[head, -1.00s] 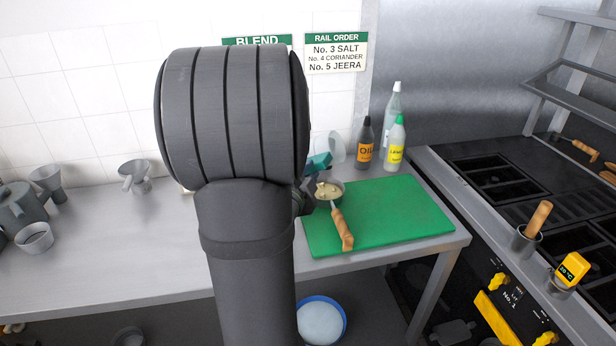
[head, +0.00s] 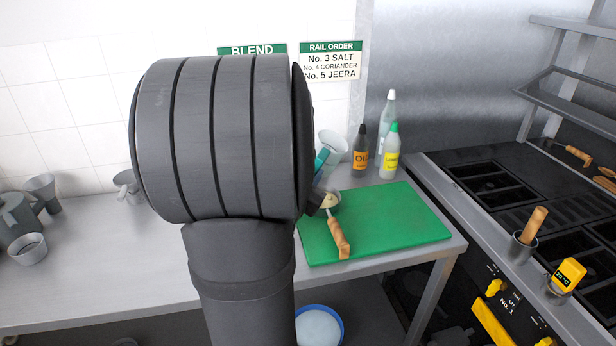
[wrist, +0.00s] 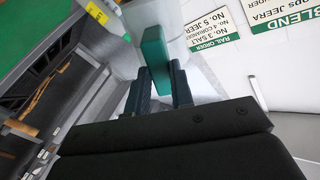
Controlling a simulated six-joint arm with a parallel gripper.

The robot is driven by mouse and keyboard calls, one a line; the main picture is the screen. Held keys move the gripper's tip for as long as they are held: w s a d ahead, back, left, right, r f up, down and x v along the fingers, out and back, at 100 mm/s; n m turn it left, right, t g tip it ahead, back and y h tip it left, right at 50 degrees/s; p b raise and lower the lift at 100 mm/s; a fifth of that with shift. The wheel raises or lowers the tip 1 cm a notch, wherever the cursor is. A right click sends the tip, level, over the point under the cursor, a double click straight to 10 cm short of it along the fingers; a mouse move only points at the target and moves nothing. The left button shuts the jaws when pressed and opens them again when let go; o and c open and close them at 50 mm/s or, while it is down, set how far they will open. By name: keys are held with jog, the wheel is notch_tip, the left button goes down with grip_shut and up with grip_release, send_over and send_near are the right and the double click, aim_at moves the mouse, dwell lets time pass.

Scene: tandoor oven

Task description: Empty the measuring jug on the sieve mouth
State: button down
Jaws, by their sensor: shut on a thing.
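My gripper (wrist: 158,82) is shut on the teal handle (wrist: 155,55) of the clear measuring jug (wrist: 194,65) in the wrist view. In the head view the jug (head: 334,147) is held up above the back edge of the green board, beside my arm. It looks tilted; its contents cannot be made out. A small round vessel, apparently the sieve (head: 330,199), with pale stuff in or under its mouth and a wooden handle (head: 339,238), is at the board's left side, below the jug. My wrist hides part of it, and my fingers are hidden in the head view.
The green board (head: 395,225) is mostly clear. An oil bottle (head: 360,151) and a lemon bottle (head: 391,154) stand behind it, close to the jug's right. Metal cups and funnels (head: 40,187) stand at the left. The black range (head: 490,190) is on the right.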

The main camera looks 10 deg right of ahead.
jog(key=shift+d+r+n, duration=0.1)
jog(key=shift+r+n, duration=0.05)
jog(key=shift+n, duration=0.25)
jog(key=n, duration=0.1)
jog(key=r+n, duration=0.1)
jog(key=n, duration=0.1)
jog(key=s+d+n, duration=0.1)
jog(key=shift+r, duration=0.5)
jog(key=shift+r, duration=1.35)
jog(key=shift+w, duration=0.1)
